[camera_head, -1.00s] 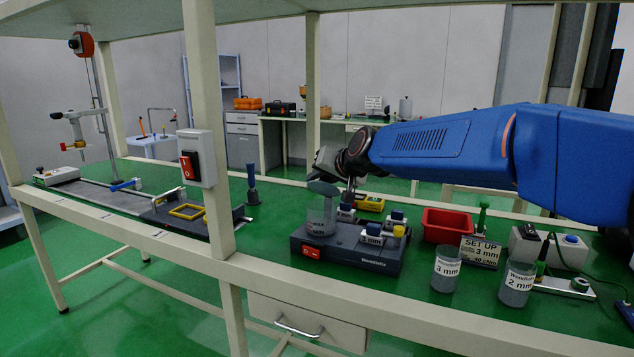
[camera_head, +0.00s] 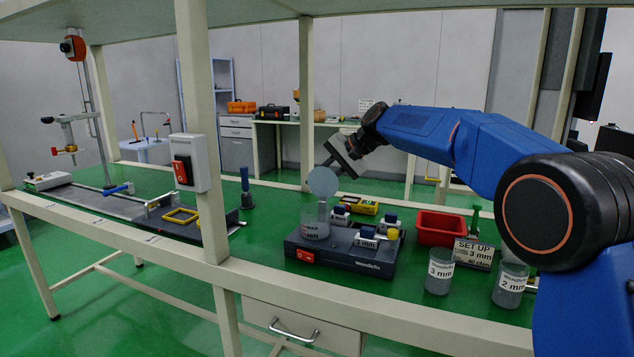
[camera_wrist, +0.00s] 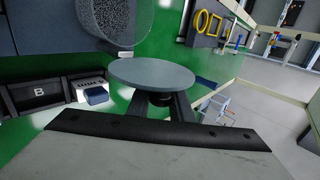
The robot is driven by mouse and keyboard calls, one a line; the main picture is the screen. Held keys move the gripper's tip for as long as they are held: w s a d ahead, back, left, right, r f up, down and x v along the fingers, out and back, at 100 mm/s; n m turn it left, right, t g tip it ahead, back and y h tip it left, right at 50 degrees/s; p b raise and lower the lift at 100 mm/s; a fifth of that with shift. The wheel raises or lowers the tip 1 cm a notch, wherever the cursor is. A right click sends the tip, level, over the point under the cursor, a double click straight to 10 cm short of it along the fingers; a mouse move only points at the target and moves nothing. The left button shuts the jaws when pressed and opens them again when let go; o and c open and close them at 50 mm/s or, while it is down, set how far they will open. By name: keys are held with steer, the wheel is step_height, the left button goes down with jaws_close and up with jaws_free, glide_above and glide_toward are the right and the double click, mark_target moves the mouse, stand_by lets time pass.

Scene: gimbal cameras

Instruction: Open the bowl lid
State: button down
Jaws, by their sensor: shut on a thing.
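A round grey lid (camera_head: 322,182) is held tilted above the bowl, its flat face toward the head camera. In the wrist view the lid (camera_wrist: 152,73) is a disc in front of my fingers, with a dark knob under it. My gripper (camera_head: 334,170) is shut on the lid; the fingers (camera_wrist: 163,106) meet at the knob. The clear bowl (camera_head: 315,224) with grey grains in it stands on a dark blue machine (camera_head: 340,258) with its top uncovered. In the wrist view the bowl (camera_wrist: 112,22) shows at the top, apart from the lid.
Small blue-topped blocks and a yellow-topped piece (camera_head: 393,235) stand on the machine's right. A red bin (camera_head: 440,228), a sign (camera_head: 472,253) and two labelled beakers (camera_head: 438,275) are further right. A shelf post (camera_head: 198,110) rises left of the bowl.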

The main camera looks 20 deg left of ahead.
steer(key=shift+w+f+g, duration=0.15)
steer(key=shift+f+g, duration=0.1)
steer(key=shift+g, duration=0.05)
stand_by(0.5)
steer(key=c, duration=1.6)
jaws_free()
steer(key=v, duration=1.7)
steer(key=shift+w+d+r, duration=0.15)
steer(key=shift+d, duration=0.05)
